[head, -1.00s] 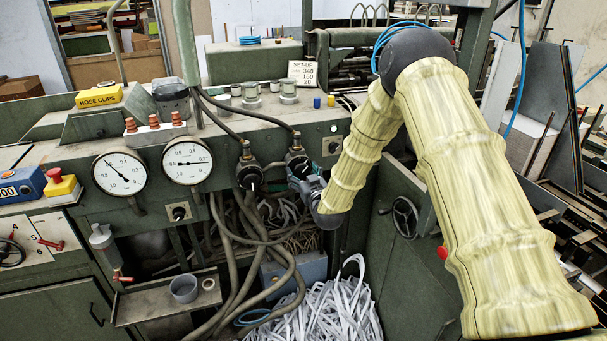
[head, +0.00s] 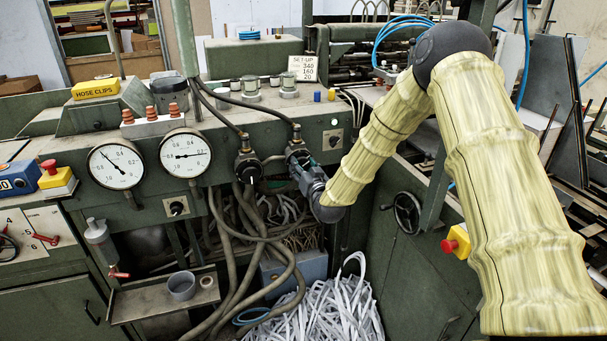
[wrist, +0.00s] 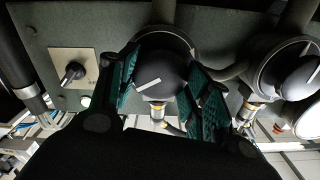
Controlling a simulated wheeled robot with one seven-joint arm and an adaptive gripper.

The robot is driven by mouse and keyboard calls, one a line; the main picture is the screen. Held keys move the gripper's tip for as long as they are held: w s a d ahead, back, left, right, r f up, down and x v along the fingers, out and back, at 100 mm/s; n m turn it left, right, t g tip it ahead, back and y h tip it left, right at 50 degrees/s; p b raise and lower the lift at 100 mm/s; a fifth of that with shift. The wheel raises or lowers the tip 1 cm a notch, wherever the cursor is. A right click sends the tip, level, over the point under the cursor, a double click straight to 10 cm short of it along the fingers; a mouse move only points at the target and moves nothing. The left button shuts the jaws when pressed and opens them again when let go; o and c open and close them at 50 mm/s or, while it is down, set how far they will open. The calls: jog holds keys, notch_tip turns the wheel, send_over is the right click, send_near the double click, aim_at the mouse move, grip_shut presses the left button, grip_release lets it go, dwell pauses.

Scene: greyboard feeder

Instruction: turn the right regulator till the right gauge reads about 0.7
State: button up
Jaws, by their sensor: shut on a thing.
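The right regulator (head: 296,150) is a dark valve on the green panel. Its black knob, with a white mark, fills the middle of the wrist view (wrist: 160,74). My gripper (wrist: 163,92) has its teal ribbed finger pads on both sides of this knob and is shut on it. In the head view my gripper (head: 312,181) partly hides the knob. The right gauge (head: 185,154) is a round white dial; its needle lies nearly level, slightly raised to the right. Its exact reading is too small to tell. The white mark on the knob is slanted.
The left regulator (head: 247,169) sits close beside, also seen in the wrist view (wrist: 291,78). The left gauge (head: 116,166) is left of the right gauge. Hoses (head: 240,255) hang below over paper strips (head: 320,310). A handwheel (head: 407,212) and red-yellow button (head: 457,241) are at right.

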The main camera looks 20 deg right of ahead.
jog(key=m+b, duration=0.4)
jog(key=shift+d+f+m, duration=0.15)
jog(key=shift+f+m, duration=0.1)
jog(key=shift+m, duration=0.05)
jog(key=m+b, duration=0.3)
jog(key=b, duration=0.1)
jog(key=shift+m, duration=0.4)
jog(key=m+b, duration=2.1)
jog(key=b, duration=0.2)
jog(key=shift+f, duration=0.1)
jog(key=shift+m+b, duration=0.3)
jog(key=shift+b, duration=0.1)
jog(key=o, duration=1)
